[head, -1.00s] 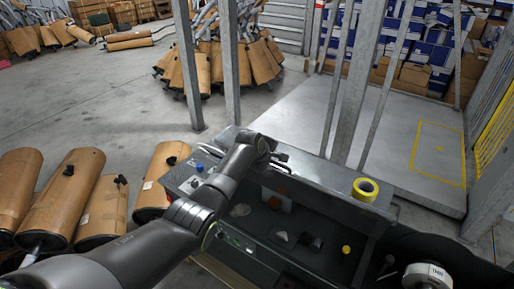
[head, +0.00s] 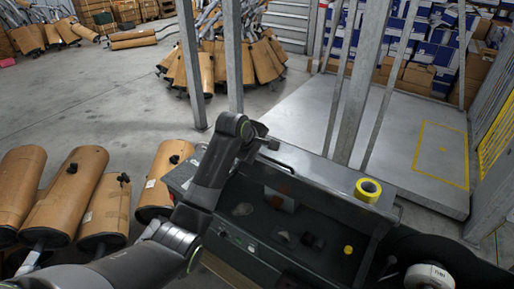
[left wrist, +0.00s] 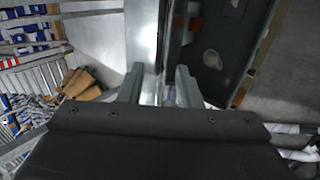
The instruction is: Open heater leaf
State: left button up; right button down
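A dark grey metal cabinet (head: 325,182) with an open-fronted bay stands in front of me in the head view. I cannot tell which part of it is the heater leaf. My left gripper (head: 272,145) is at the cabinet's far top edge, left of the yellow tape roll. In the left wrist view the gripper's two fingers (left wrist: 158,85) are apart, over a pale metal edge. I see no object clamped between them, and contact with the edge cannot be told. My right gripper is not in view.
A yellow tape roll (head: 367,190) lies on the cabinet top. Small items, including a yellow one (head: 348,249), lie in the bay. A grey upright post (head: 358,90) stands behind the cabinet. Brown mufflers (head: 68,195) stand at left.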

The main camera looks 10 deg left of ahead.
pick_arm(q)
jog(key=shift+v, duration=1.7)
jog(key=shift+f, duration=0.1)
jog(key=s+a+f+m+g+y+b, duration=0.1)
jog(key=s+a+f, duration=0.15)
jog(key=f, duration=0.85)
jog(key=s+a+f+m+g, duration=0.1)
jog(key=s+a+f, duration=0.15)
jog(key=f, duration=0.95)
jog(key=s+a+f+m+g+y, duration=0.1)
jog(key=s+a+f+m, duration=0.15)
jog(key=s+f, duration=0.6)
jog(key=s+a+f+m, duration=0.1)
jog(key=s+a+f, duration=0.2)
jog(key=s+f, duration=0.55)
jog(key=s+a+f+m+g, duration=0.1)
jog(key=s+f+m, duration=0.1)
jog(key=s+f, duration=0.5)
jog(key=s+a+f+m+g+y+b, duration=0.1)
jog(key=s+f+m, duration=0.2)
jog(key=s, duration=1.5)
jog(key=s+a+f+m+g, duration=0.1)
jog(key=s+f+m, duration=0.2)
jog(key=s+f, duration=0.7)
jog(key=s, duration=0.3)
jog(key=shift+a+f+y+b, duration=0.3)
jog(key=shift+b, duration=0.05)
